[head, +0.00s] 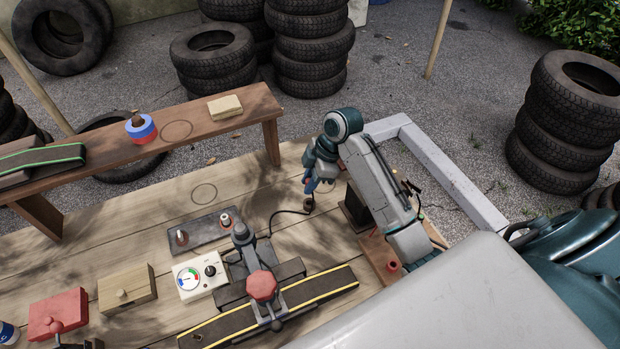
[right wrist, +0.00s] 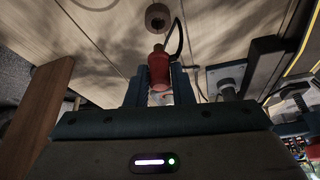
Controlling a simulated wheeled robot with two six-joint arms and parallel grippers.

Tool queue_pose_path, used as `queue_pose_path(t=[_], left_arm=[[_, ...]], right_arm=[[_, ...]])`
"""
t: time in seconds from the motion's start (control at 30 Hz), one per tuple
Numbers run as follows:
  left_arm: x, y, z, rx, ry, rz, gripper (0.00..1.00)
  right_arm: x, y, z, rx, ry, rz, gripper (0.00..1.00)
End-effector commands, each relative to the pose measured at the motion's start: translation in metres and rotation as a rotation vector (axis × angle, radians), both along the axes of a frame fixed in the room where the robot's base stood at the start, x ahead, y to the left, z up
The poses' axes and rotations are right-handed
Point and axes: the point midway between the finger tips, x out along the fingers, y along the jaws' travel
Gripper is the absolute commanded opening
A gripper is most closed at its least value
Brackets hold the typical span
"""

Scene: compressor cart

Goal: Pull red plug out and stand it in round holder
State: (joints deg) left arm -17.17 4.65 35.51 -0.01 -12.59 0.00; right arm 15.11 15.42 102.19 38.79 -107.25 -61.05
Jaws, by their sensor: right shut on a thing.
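My right gripper (head: 309,187) points down over the plank table, left of a dark post. In the right wrist view, its fingers (right wrist: 160,88) are shut on the red plug (right wrist: 158,70). The plug's brownish tip points at the round holder (right wrist: 158,15), a pale ring with a dark hole. A gap shows between tip and holder, so the plug is out and held apart from it. The holder shows small and brown below the gripper in the head view (head: 308,203). The plug is mostly hidden by the fingers there. My left gripper is not in view.
A black cable (head: 275,222) runs from near the gripper to a clamp device (head: 262,285) beside a gauge box (head: 200,275). A metal plate (head: 205,232) with two small posts lies left. A wooden board (head: 375,250) with a small red socket-like piece (head: 393,266) is at right.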

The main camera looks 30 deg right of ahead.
Motion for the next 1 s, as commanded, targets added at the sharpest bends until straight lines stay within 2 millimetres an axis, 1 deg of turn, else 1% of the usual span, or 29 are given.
queue_pose_path(t=[0.03,0.2,0.27,0.37,0.6,0.77,1.0], left_arm=[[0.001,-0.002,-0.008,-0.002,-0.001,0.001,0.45],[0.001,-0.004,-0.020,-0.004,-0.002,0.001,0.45],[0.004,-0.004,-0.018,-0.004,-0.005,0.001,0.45],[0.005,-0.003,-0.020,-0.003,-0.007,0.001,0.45],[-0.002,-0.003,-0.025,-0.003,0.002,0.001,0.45],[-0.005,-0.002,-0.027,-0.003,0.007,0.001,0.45],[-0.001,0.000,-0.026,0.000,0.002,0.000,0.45]], right_arm=[[-0.001,0.001,-0.008,0.000,0.000,0.002,0.00],[-0.004,0.003,-0.020,0.000,0.000,0.007,0.00],[-0.003,0.001,-0.022,0.000,0.002,0.003,0.00],[-0.002,-0.001,-0.030,0.000,0.002,-0.001,0.00],[-0.001,-0.004,-0.047,-0.002,0.002,-0.014,0.00],[0.000,-0.005,-0.052,-0.001,0.001,-0.018,0.00],[0.000,-0.006,-0.053,-0.001,0.000,-0.018,0.00]])
